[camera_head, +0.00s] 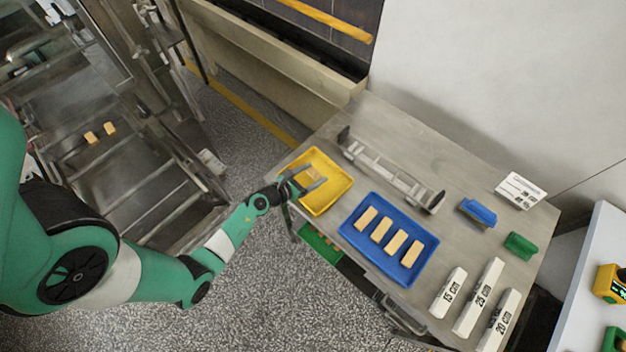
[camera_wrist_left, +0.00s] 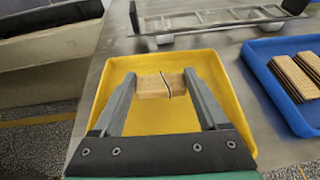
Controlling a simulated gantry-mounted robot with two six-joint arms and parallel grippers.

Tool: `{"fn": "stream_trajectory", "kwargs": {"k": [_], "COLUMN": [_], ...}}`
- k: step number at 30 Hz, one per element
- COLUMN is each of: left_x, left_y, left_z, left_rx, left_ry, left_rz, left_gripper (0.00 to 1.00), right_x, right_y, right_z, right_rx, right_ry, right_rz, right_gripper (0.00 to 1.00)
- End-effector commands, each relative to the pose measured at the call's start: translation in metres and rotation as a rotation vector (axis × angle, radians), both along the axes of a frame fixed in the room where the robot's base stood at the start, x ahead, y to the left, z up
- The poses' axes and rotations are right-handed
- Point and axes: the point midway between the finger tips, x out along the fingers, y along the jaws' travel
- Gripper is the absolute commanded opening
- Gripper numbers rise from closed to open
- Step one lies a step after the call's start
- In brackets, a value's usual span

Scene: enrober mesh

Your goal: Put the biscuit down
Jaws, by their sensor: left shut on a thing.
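My left gripper (camera_head: 318,174) is over the yellow tray (camera_head: 335,196) at the left end of the steel table. In the left wrist view its fingers (camera_wrist_left: 161,77) are shut on a tan biscuit (camera_wrist_left: 148,87), one finger at each end. A dark, jagged line runs across the biscuit, so it looks cracked or in two pieces. The biscuit is inside the outline of the yellow tray (camera_wrist_left: 212,62). I cannot tell whether it touches the tray floor. My right gripper is not in view.
A blue tray (camera_head: 347,236) with several biscuits (camera_head: 381,230) stands right of the yellow tray. A metal rack (camera_head: 385,172) lies behind. White length blocks (camera_head: 478,297), a blue block (camera_head: 478,211) and a green block (camera_head: 520,246) are farther right.

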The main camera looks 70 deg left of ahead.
Motion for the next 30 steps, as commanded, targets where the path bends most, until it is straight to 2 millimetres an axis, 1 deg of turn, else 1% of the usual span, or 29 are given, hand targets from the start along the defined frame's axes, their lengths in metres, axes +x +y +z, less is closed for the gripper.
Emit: {"fn": "stream_trajectory", "kwargs": {"k": [1, 3, 4, 6, 12, 16, 17, 18, 20, 26, 29, 30], "left_x": [0.002, 0.001, 0.001, 0.001, 0.001, 0.001, 0.001, 0.001, 0.001, 0.001, 0.001, -0.003], "left_y": [0.0, 0.0, 0.0, 0.0, 0.0, 0.0, 0.0, 0.0, 0.0, 0.0, 0.0, -0.001], "left_z": [-0.016, -0.031, -0.034, -0.036, -0.032, -0.037, -0.035, -0.035, -0.035, -0.034, -0.029, -0.029], "left_rx": [0.0, 0.0, 0.0, 0.0, 0.0, 0.001, 0.001, 0.001, 0.001, 0.0, 0.0, -0.001], "left_ry": [0.0, 0.0, 0.0, -0.001, -0.001, 0.0, 0.0, 0.0, 0.0, 0.0, -0.001, 0.001], "left_rz": [-0.001, 0.0, 0.0, 0.0, 0.0, 0.0, 0.0, 0.0, 0.0, 0.0, 0.0, 0.0], "left_gripper": [0.45, 0.45, 0.45, 0.45, 0.45, 0.45, 0.82, 0.89, 1.0, 1.0, 1.0, 1.0], "right_x": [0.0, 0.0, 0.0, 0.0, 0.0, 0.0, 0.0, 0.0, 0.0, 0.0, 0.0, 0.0], "right_y": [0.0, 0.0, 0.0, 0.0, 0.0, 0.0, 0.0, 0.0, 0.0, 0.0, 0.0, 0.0], "right_z": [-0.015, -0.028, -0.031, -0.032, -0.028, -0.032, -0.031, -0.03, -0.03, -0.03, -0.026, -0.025], "right_rx": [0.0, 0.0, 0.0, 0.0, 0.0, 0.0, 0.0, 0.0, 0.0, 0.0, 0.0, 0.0], "right_ry": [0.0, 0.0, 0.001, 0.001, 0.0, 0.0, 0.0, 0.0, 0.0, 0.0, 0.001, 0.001], "right_rz": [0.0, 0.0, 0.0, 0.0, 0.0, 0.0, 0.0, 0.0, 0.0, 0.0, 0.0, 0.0], "right_gripper": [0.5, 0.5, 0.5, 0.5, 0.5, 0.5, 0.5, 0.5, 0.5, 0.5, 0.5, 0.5]}}
